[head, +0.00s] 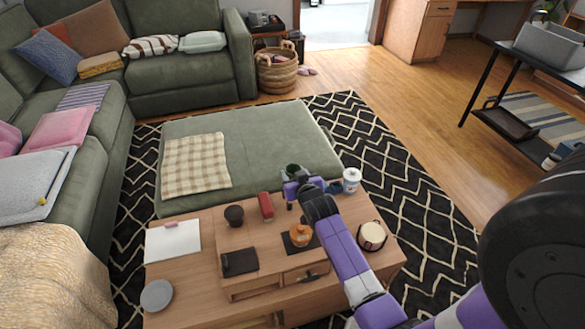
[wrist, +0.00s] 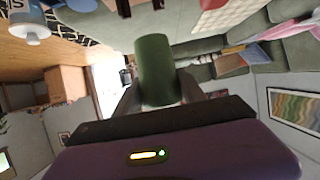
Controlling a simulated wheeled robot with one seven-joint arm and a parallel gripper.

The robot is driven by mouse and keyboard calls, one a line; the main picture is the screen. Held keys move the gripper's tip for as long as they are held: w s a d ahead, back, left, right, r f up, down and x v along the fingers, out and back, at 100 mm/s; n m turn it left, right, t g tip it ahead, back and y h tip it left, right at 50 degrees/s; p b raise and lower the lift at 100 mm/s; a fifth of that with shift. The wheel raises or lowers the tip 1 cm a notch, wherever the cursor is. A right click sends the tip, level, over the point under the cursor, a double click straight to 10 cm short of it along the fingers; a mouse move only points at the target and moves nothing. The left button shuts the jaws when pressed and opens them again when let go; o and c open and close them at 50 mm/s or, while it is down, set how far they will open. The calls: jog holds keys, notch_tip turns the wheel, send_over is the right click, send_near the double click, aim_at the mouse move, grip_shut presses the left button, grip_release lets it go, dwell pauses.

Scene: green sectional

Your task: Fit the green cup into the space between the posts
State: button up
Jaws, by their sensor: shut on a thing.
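A green cup (head: 292,169) is at the far edge of the coffee table in the head view, partly hidden by my gripper (head: 299,187). The wrist view shows the dark green cup (wrist: 153,68) between the two fingers of my gripper (wrist: 159,98), which is shut on it. In the head view the cup is above or near the tabletop; I cannot tell the gap below it. No pair of posts can be clearly made out in either view.
On the coffee table (head: 190,278) stand a dark brown cup (head: 234,215), a red object (head: 266,206), an orange object (head: 300,235), a white-and-blue container (head: 351,180) and a cream jar (head: 371,236). A green ottoman (head: 270,148) lies behind. The table's left part holds paper (head: 172,242) and a grey plate (head: 157,295).

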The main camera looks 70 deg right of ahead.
jog(key=shift+s+d, duration=0.1)
jog(key=shift+d, duration=0.3)
jog(key=shift+f+b, duration=2.15)
jog(key=shift+f, duration=0.15)
jog(key=shift+f, duration=0.25)
dwell(0.6)
jog(key=shift+r, duration=0.1)
jog(key=shift+r+p, duration=1.8)
jog(key=shift+r, duration=0.15)
jog(key=shift+f, duration=0.1)
jog(key=shift+f+b, duration=1.4)
jog(key=shift+f, duration=0.3)
jog(key=shift+f, duration=0.15)
dwell(0.5)
